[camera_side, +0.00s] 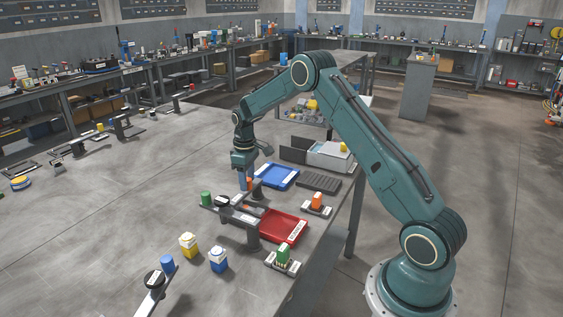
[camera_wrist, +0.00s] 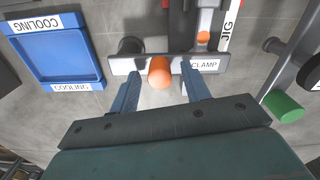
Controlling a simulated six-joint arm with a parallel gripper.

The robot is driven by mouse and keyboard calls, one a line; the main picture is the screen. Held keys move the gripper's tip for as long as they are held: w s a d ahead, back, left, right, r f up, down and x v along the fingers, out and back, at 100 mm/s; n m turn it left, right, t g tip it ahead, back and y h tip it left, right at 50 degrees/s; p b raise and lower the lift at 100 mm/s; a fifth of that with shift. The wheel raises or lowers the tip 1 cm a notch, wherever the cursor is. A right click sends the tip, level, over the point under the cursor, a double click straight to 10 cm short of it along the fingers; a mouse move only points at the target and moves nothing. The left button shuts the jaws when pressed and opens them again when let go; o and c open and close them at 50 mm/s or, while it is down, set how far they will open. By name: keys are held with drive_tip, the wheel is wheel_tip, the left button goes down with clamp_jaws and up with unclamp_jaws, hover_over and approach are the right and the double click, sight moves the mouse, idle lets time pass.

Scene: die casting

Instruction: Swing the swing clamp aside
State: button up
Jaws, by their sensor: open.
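The swing clamp is a grey bar labelled CLAMP (camera_wrist: 205,65) in the wrist view, lying across the upper middle with a dark round pivot at its left end. An orange knob (camera_wrist: 160,72) stands on the bar. My gripper (camera_wrist: 159,77) is open, with one blue finger on each side of the knob. I cannot tell whether the fingers touch it. In the side view my gripper (camera_side: 245,186) points down at the clamp, whose orange knob (camera_side: 250,183) shows small beside the fingers. The jig's white JIG label (camera_wrist: 228,20) shows beyond the bar.
A blue COOLING tray (camera_wrist: 98,54) lies left of the clamp in the wrist view. A dark lever with a green handle (camera_wrist: 284,106) is at the right. In the side view, a red tray (camera_side: 270,236) and a dark ribbed tray (camera_side: 318,191) lie nearby.

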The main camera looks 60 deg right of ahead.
drive_tip(key=shift+f, duration=0.1)
clamp_jaws()
drive_tip(key=shift+s+n, duration=0.1)
drive_tip(key=shift+n, duration=0.2)
drive_tip(key=s+d+n, duration=0.4)
drive_tip(key=d+n, duration=0.1)
drive_tip(key=n, duration=1.2)
drive_tip(key=shift+s, duration=0.4)
drive_tip(key=shift+n, duration=0.3)
